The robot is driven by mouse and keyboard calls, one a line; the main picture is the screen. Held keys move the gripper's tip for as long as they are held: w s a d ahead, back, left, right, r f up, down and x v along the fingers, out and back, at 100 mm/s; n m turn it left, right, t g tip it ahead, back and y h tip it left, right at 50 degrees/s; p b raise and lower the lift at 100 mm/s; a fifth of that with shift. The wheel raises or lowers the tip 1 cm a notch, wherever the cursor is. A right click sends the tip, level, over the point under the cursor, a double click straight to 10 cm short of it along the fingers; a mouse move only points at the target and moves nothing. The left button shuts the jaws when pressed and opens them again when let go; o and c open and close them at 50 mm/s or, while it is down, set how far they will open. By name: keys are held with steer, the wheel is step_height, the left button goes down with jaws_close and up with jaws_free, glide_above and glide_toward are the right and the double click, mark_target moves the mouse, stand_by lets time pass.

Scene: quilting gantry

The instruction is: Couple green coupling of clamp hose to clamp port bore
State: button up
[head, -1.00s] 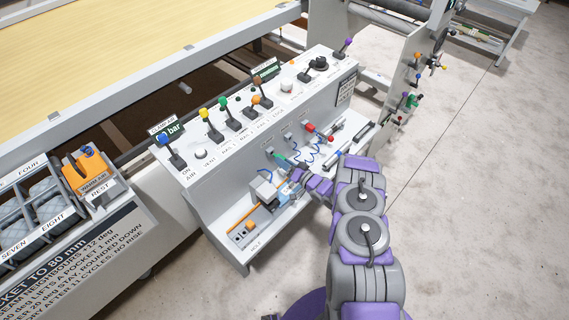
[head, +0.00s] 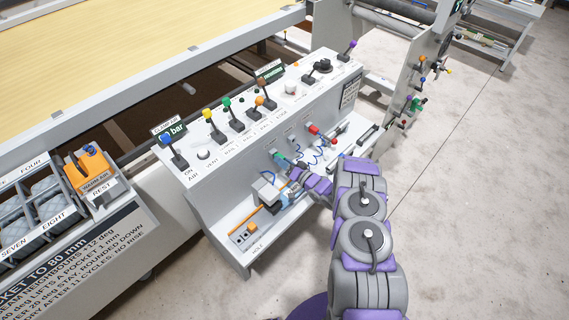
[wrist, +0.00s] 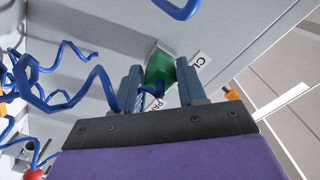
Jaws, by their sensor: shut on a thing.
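The green coupling (head: 281,157) of the clamp hose is at the front panel of the console, up against or just short of the leftmost grey port (head: 273,152). I cannot tell whether it is seated in the bore, which is hidden. In the wrist view the green coupling (wrist: 160,66) shows between and beyond the two fingertips. My gripper (head: 292,171) is shut on it; it also shows in the wrist view (wrist: 160,85). The coiled blue hose (wrist: 62,82) hangs to the left of my fingers in the wrist view.
A red coupling (head: 314,129) is at another port to the right, with blue coiled hoses (head: 318,152) below it. A grey block (head: 267,186) and an orange rod (head: 245,220) lie on the lower shelf. Levers with coloured knobs (head: 227,102) stand along the console top.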

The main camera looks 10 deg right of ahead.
steer(key=shift+w+a, duration=0.15)
steer(key=o, duration=1.3)
steer(key=shift+c, duration=0.2)
steer(key=p+v, duration=0.3)
steer(key=v, duration=1.4)
steer(key=shift+d, duration=0.2)
